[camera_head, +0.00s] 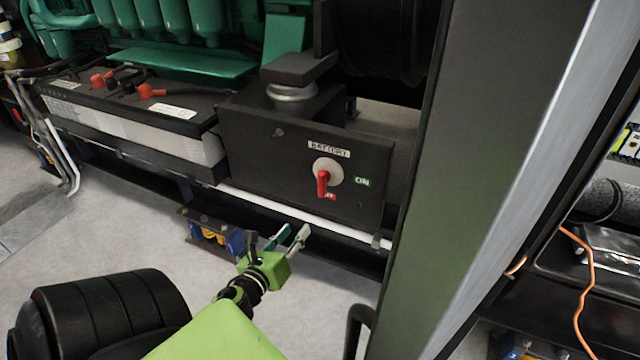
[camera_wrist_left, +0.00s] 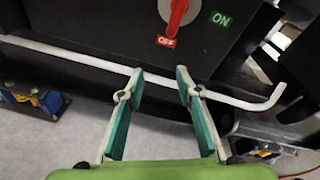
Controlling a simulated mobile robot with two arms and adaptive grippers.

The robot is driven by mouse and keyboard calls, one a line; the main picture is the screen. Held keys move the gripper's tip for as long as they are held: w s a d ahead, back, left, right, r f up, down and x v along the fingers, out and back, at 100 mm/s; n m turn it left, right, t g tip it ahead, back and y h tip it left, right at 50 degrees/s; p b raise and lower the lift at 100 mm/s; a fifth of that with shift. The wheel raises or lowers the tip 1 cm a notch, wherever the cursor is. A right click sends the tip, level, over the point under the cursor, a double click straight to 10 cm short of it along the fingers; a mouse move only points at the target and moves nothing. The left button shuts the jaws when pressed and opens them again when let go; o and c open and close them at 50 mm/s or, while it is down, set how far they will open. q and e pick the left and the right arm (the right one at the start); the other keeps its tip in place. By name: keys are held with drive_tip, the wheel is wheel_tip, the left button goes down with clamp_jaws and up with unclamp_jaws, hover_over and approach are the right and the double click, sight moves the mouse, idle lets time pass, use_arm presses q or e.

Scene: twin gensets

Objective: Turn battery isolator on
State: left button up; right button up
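The battery isolator is a red handle (camera_head: 322,183) on a pale round plate on the front of a black box (camera_head: 265,160) labelled as battery. The handle points down toward the red OFF label (camera_head: 329,196); the green ON label (camera_head: 362,182) is to its right. In the left wrist view the red handle (camera_wrist_left: 178,14) is at the top, partly cut off, with the ON label (camera_wrist_left: 221,19) at its right. My left gripper (camera_head: 287,236) is open and empty, below and apart from the handle. My right gripper is not in view.
A white pipe (camera_head: 290,211) runs along the box's lower edge, between my left gripper and the handle. A large grey-green post (camera_head: 500,170) stands to the right. A battery (camera_head: 135,120) with red terminals sits left of the box.

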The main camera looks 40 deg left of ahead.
sight(320, 181)
use_arm(q)
wheel_tip(320, 181, up, 7)
drive_tip(key=m+t+b, duration=0.2)
drive_tip(key=m, duration=0.3)
drive_tip(key=shift+n, duration=0.3)
drive_tip(key=x, duration=1.4)
drive_tip(key=shift+w+d+b, duration=0.15)
drive_tip(key=shift+d+b, duration=0.15)
drive_tip(key=shift+b, duration=0.1)
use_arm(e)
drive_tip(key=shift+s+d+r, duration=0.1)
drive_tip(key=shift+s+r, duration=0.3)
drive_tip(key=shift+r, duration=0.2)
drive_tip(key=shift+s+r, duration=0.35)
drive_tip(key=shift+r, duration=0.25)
use_arm(q)
drive_tip(key=shift+r, duration=0.1)
clamp_jaws()
